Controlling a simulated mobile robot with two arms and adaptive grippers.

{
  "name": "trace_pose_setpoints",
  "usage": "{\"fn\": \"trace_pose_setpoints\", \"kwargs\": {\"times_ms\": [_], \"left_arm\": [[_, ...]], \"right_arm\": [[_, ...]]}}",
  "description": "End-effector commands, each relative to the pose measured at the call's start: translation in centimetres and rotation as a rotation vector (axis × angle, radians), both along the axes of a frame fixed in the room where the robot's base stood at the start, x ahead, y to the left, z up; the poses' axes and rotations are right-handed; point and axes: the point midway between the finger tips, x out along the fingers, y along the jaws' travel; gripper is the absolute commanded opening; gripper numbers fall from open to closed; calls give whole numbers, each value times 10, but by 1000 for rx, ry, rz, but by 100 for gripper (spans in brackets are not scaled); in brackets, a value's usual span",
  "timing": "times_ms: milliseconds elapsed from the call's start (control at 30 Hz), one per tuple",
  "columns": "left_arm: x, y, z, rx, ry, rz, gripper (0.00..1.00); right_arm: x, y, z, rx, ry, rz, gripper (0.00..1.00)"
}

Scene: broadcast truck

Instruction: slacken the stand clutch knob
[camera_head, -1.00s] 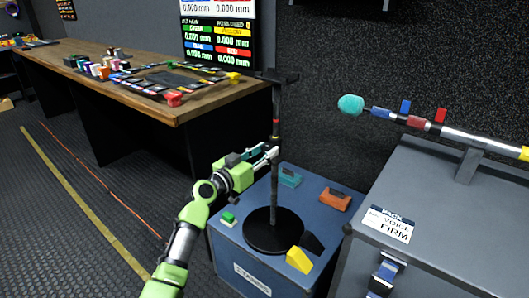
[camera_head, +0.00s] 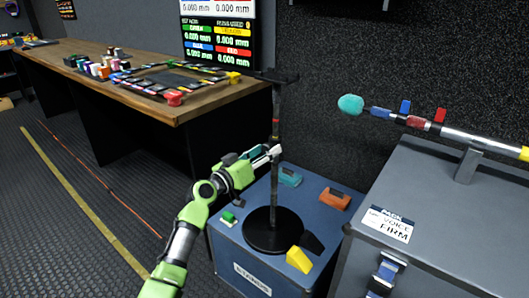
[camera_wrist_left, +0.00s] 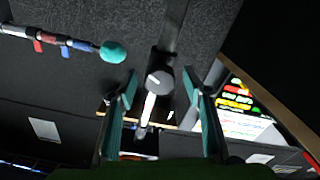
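A thin dark stand (camera_head: 273,205) rises from a round black base (camera_head: 262,236) on a blue case. My left gripper (camera_head: 272,152) is beside the upright at mid-height, to its left. In the left wrist view a grey round knob (camera_wrist_left: 160,82) with a pale mark on its face lies between and just past the two fingertips. My left gripper (camera_wrist_left: 161,84) is open there, with a visible gap on both sides of the knob. The knob is too small to make out in the head view. My right gripper is in neither view.
The blue case (camera_head: 228,250) carries a teal clip (camera_head: 289,177), an orange block (camera_head: 334,199), a yellow block (camera_head: 299,259) and a green button (camera_head: 228,217). A grey cabinet (camera_head: 440,220) with a microphone boom (camera_head: 450,135) stands right. A wooden desk (camera_head: 190,105) is behind left.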

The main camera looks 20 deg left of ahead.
Motion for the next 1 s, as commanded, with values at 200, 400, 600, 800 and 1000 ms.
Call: {"fn": "trace_pose_setpoints", "kwargs": {"times_ms": [200,400,600,800,1000], "left_arm": [[-2,1,0,1,0,0,45],[-21,9,-1,3,0,2,45],[-58,21,-2,4,2,0,45],[-92,34,-1,3,2,0,45],[-110,40,-1,0,1,1,45]], "right_arm": [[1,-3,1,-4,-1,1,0],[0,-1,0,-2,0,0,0],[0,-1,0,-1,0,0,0],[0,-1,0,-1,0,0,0],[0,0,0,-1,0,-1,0]]}}
